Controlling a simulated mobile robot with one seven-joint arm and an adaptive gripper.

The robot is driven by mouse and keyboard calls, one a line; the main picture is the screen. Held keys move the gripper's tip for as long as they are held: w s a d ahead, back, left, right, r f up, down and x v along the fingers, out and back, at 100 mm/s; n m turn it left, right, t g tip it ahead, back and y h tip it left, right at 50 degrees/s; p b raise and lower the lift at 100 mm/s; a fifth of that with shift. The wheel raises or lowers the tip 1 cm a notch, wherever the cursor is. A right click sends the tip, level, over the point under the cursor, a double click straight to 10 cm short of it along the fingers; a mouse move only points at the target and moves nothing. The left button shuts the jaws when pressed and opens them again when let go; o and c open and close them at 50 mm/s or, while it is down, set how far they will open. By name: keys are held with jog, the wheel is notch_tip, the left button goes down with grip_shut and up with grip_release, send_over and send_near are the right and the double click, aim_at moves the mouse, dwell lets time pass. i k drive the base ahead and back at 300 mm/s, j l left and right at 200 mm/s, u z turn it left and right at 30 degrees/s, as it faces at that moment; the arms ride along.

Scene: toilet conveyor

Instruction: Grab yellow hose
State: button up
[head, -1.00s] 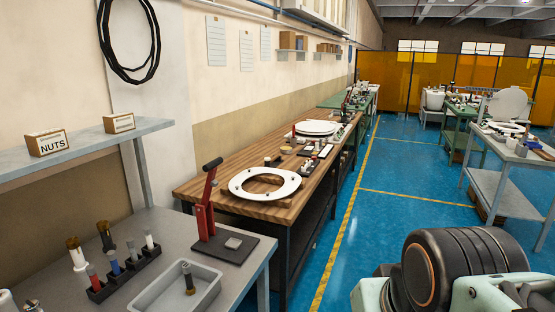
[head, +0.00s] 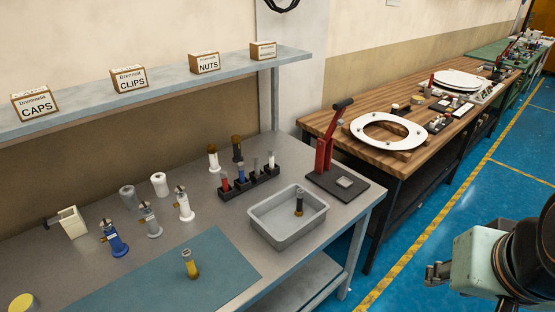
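A small upright fitting with a yellow base and a metallic top (head: 190,266) stands on the blue-grey mat (head: 125,283) at the front of the grey bench; it looks like the yellow hose. A yellow round-topped thing (head: 22,303) is cut off at the bottom left corner, so I cannot tell what it is. At the right edge my mint-green arm shows, with what looks like my gripper (head: 437,274) at its left end. It is right of the bench, well apart from the yellow fitting. I cannot make out whether its fingers are open.
Similar blue (head: 114,241), grey (head: 150,222) and white (head: 184,205) fittings stand behind the mat. A black rack (head: 248,182), a grey tray (head: 287,218) and a red-handled press (head: 326,150) stand to the right. A shelf (head: 170,85) with labelled boxes overhangs the back.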

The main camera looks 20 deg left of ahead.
aim_at(193, 273)
jog(key=u, duration=2)
jog(key=i+l+u, duration=0.1)
jog(key=i+u, duration=0.25)
jog(key=k+l, duration=0.1)
jog(key=l, duration=0.15)
jog(key=i+j+u, duration=0.1)
jog(key=u, duration=0.15)
